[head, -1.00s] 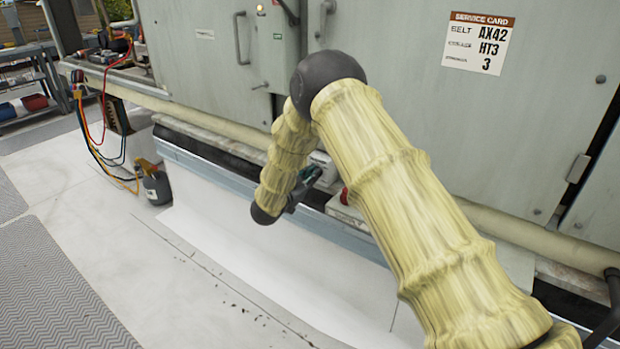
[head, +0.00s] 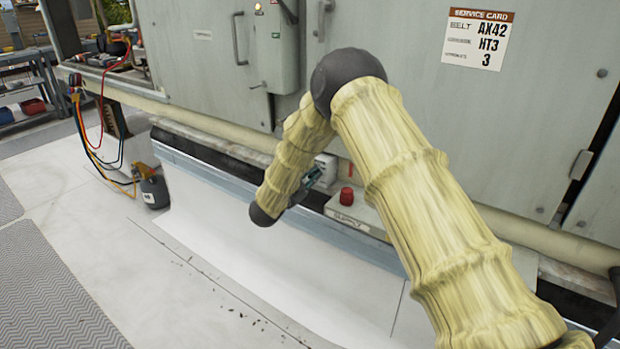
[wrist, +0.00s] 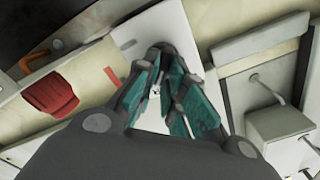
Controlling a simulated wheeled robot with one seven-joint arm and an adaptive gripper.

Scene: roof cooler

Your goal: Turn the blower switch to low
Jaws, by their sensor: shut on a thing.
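The blower switch (head: 326,161) looks like a small white box at the foot of the grey cabinet, partly hidden behind my arm in the head view. In the wrist view its white plate (wrist: 158,32) lies behind my fingers. My gripper (wrist: 165,62) has its teal-padded fingers closed together at the plate. They are shut on the switch's knob, which they hide. In the head view my gripper (head: 311,178) is largely covered by my forearm. The knob's setting cannot be read.
A pale pipe (head: 520,233) runs along the cabinet.

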